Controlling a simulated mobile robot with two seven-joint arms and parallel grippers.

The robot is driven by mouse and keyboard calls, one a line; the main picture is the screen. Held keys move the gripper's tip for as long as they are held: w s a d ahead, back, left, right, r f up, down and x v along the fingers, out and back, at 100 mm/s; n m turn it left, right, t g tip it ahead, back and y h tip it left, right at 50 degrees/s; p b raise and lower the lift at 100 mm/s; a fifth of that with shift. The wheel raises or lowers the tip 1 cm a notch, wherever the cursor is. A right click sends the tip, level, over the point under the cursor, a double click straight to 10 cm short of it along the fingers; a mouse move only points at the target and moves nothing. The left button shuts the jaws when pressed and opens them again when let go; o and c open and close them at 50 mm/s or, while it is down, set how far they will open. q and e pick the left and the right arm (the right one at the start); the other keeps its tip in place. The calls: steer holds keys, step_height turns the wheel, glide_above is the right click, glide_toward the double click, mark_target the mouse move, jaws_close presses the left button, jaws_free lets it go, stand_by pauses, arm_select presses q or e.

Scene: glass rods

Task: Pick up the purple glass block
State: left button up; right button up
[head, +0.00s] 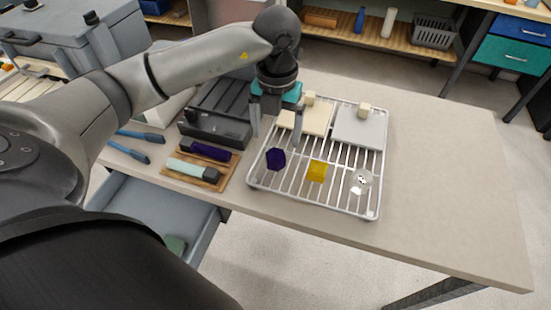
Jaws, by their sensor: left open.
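The purple glass block (276,158) is a dark, faceted piece on the left front part of a white wire rack (378,190). A yellow block (317,171) and a clear glass piece (361,182) stand to its right on the same rack. My left gripper (276,140) points down above the rack's left side, with its fingers spread apart and nothing seen between them. It is close behind and above the purple block in the picture; whether a finger touches the block cannot be told. My right gripper is not in view.
Two flat pieces with small knobs, one cream (317,117) and one grey (360,127), lie at the rack's back. The table's right side is clear. A drawer (150,206) is open below the front edge.

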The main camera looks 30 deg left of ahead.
mark_target(274, 156)
arm_select(q)
step_height(274, 156, down, 4)
steer(key=shift+r, duration=0.2)
steer(key=shift+s+a+f+b, duration=0.1)
steer(key=shift+f+b, duration=0.05)
steer(key=shift+f, duration=1.2)
steer(key=shift+s+a+f+b, duration=0.1)
steer(key=shift+f+b, duration=0.05)
steer(key=shift+f, duration=1.2)
steer(key=shift+c, duration=0.2)
steer(key=shift+w+r, duration=0.1)
jaws_close()
